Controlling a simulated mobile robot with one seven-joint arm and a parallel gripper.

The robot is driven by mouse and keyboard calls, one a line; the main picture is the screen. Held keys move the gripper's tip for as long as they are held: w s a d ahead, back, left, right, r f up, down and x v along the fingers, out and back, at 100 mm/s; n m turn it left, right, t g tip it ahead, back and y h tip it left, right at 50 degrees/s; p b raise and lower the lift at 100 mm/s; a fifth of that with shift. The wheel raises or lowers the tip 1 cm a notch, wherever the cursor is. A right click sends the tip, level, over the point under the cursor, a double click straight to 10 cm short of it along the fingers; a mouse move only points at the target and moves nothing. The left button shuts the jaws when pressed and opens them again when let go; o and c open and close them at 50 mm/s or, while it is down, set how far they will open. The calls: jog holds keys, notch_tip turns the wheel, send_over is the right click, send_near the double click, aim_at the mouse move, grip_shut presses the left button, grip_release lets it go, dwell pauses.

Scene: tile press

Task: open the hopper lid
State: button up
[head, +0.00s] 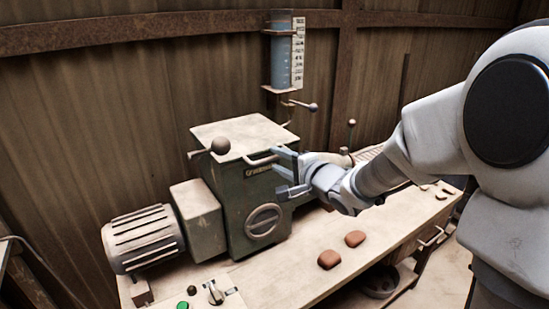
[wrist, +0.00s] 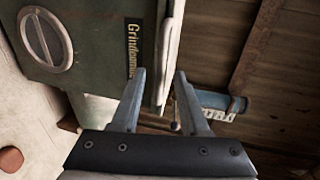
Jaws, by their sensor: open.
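The hopper lid (head: 240,137) is a pale, worn plate lying flat on top of the green machine body (head: 243,190). A bar handle (head: 262,159) sits along its front edge. In the wrist view the lid's pale edge (wrist: 171,45) runs down towards the space between my fingertips. My gripper (head: 281,171) is open at the machine's front right corner, close to the right end of the handle. It also shows open in the wrist view (wrist: 160,72). I cannot tell whether a finger touches the lid or handle.
A blue gauge tube (head: 281,60) hangs on the wall behind. A finned motor (head: 143,238) is at left. Two brown lumps (head: 342,249) lie on the bench (head: 290,280), whose front is otherwise mostly clear.

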jog(key=shift+x, duration=1.4)
jog(key=shift+c, duration=0.2)
grip_shut()
